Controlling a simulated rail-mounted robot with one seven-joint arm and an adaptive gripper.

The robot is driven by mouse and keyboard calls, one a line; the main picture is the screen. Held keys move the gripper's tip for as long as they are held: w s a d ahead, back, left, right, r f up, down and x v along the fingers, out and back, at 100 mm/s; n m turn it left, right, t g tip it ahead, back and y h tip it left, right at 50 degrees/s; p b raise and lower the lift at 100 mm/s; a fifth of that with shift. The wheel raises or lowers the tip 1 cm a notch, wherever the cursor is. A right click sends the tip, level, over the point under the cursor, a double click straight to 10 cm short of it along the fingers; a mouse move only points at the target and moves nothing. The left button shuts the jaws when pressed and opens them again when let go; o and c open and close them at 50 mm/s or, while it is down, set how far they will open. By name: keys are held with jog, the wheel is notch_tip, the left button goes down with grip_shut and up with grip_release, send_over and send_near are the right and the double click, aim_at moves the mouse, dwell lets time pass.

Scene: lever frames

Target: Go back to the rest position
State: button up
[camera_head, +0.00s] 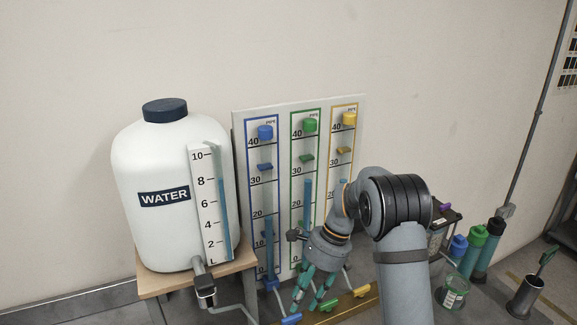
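My gripper (305,306) points down in front of the lever panel (369,116), toward its lower middle. Its two teal fingers are apart, with nothing seen between them. Below and around it are a blue lever handle (291,319), a green lever handle (327,306) and a yellow lever handle (361,291). The fingertips are close to the blue and green handles in the picture; whether they touch I cannot tell. The panel carries blue-, green- and yellow-framed gauge columns. My arm hides the lower part of the yellow column.
A white water tank (140,222) with a tap (205,290) stands on a wooden stand (160,286) at left. At right are a glass jar (454,293), several capped bottles (473,251) and a metal cup (526,297) holding a brush. The space above the panel is clear.

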aim_at(293, 318)
jog(key=v, duration=0.6)
jog(key=x, duration=1.2)
jog(key=shift+s+f, duration=0.2)
jog(key=shift+f, duration=0.05)
jog(key=shift+w+r+n+p, duration=0.2)
jog(key=shift+r+n+p, duration=0.35)
jog(key=shift+p, duration=0.65)
jog(key=shift+f+n+g+h+p, duration=0.25)
jog(key=shift+n+g+p, duration=0.35)
jog(key=shift+n+p, duration=0.55)
jog(key=shift+w+f+n+h, duration=0.1)
jog(key=shift+n+h, duration=0.15)
jog(key=shift+n, duration=0.05)
